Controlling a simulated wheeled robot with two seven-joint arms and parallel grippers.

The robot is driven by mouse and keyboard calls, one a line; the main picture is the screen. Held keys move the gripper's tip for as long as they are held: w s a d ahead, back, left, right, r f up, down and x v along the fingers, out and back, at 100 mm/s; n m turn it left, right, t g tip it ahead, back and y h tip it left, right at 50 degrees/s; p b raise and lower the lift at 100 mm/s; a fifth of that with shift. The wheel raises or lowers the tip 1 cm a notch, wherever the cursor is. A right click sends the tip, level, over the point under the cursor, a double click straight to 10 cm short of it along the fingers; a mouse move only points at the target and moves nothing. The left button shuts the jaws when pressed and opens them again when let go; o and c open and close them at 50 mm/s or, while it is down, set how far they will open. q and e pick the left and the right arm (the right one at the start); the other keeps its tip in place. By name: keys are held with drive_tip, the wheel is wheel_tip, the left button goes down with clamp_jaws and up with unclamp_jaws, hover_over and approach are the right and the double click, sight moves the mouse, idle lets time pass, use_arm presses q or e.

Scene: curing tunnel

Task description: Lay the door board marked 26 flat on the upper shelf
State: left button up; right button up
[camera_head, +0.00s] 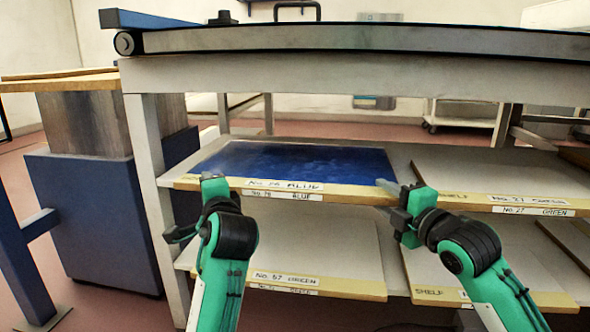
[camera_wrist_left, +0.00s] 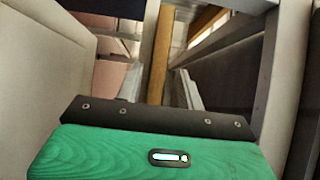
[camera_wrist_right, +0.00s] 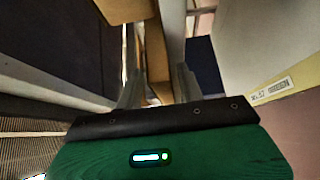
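The door board (camera_head: 315,160) has a blue top and a pale wooden front edge, with a label that seems to read No. 26 BLUE. It lies flat on the upper shelf (camera_head: 420,160), in the left bay. My left gripper (camera_head: 200,205) is at the left end of its front edge, jaws apart above and below. My right gripper (camera_head: 398,210) is at the right end, also with jaws apart. In the right wrist view a wooden edge (camera_wrist_right: 157,65) runs between the fingers. The left wrist view shows a similar wooden strip (camera_wrist_left: 160,50). Contact with the board cannot be told.
A lower shelf board (camera_head: 310,245) labelled No. 57 GREEN lies beneath. A shelf label reading No. 27 GREEN (camera_head: 535,211) marks the right bay. A blue cabinet (camera_head: 95,210) stands at the left.

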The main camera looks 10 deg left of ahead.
drive_tip(key=shift+s+d, duration=0.1)
use_arm(q)
drive_tip(key=v, duration=0.5)
drive_tip(key=shift+s, duration=0.1)
use_arm(e)
drive_tip(key=v, duration=1.1)
drive_tip(key=shift+s+d, duration=0.2)
drive_tip(key=shift+s, duration=0.1)
use_arm(q)
drive_tip(key=shift+o, duration=0.4)
drive_tip(key=o, duration=0.4)
drive_tip(key=shift+o, duration=0.2)
drive_tip(key=shift+f, duration=0.15)
use_arm(e)
drive_tip(key=shift+r, duration=0.25)
